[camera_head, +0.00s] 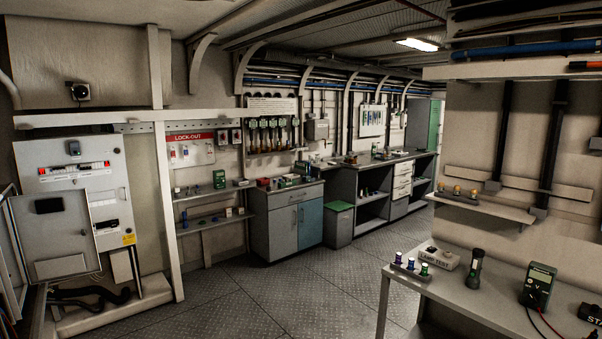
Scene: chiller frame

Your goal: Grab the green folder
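I cannot make out a green folder in the head view. Several green things show, none clearly a folder. A small green item (219,179) stands on the left wall shelf. A grey bin (339,226) with a green lid stands beside the blue-doored cabinet. A tall green cabinet (434,127) is at the far back. A green meter (538,286) stands on the table at the right. My gripper is not in view.
An open electrical panel (78,190) stands at the left. A workbench (296,222) and shelving run along the back wall. The right table (470,300) holds a torch (475,268) and a lamp-test box (438,258). The metal floor (270,295) between is clear.

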